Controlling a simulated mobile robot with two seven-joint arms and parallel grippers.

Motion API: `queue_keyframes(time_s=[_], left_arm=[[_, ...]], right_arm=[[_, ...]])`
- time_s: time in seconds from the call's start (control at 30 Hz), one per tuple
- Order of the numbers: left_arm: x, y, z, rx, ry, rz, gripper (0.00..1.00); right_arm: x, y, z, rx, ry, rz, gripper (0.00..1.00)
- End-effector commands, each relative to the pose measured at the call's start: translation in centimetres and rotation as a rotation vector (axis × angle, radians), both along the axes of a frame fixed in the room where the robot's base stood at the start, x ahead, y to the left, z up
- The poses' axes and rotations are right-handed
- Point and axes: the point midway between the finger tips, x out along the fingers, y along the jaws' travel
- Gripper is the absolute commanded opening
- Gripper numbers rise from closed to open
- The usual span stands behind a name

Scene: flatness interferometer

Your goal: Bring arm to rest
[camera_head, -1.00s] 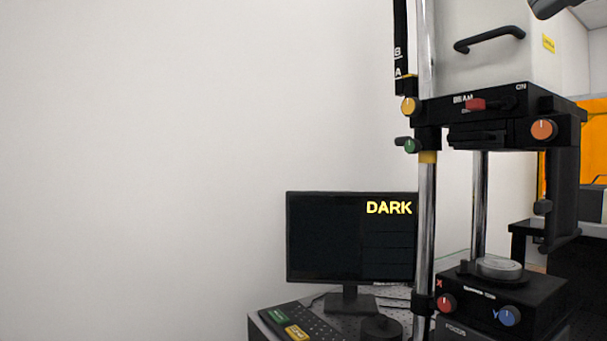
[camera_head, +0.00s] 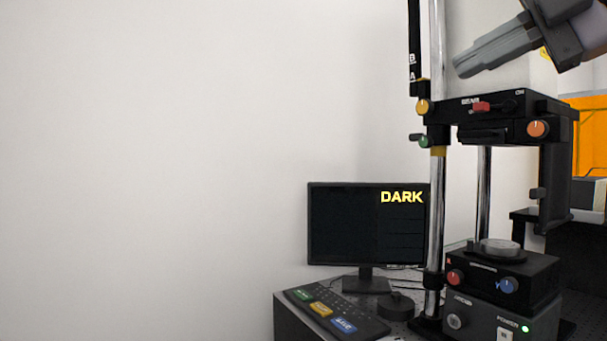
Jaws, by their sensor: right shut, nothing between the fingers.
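My right gripper (camera_head: 466,66) is at the upper right of the head view, reaching in from the top right corner. Its grey fingers are together and hold nothing. It is in front of the upper housing of the interferometer (camera_head: 491,110), above the black head plate with its red switch; a gap shows between the fingers and that plate in the picture. My left gripper is not in view.
A monitor (camera_head: 345,225) reads DARK. A keypad (camera_head: 335,312) with coloured keys lies on the bench before it. The chrome column (camera_head: 435,200) and a stage with red and blue knobs (camera_head: 500,280) stand at right. Bare wall fills the left.

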Motion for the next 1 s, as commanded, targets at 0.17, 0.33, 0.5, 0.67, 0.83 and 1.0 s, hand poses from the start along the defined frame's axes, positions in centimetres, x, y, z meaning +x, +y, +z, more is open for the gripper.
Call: queue_keyframes(time_s=[0.17, 0.33, 0.5, 0.67, 0.83, 1.0], left_arm=[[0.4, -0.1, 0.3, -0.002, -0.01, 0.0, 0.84], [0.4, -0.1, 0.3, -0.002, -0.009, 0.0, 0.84], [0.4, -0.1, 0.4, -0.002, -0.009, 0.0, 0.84], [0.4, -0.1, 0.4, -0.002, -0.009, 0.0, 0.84], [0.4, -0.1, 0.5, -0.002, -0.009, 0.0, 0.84], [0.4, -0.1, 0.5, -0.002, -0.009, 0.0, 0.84]], right_arm=[[2.7, 4.6, -5.3, 0.062, 0.021, 0.221, 0.0], [4.2, 8.1, -10.0, 0.186, 0.033, 0.4, 0.0], [5.0, 10.6, -14.3, 0.36, 0.044, 0.525, 0.0], [5.7, 11.9, -18.0, 0.553, 0.057, 0.577, 0.0], [6.5, 12.2, -22.1, 0.773, 0.075, 0.563, 0.0], [7.5, 11.5, -26.5, 0.987, 0.101, 0.471, 0.0]])
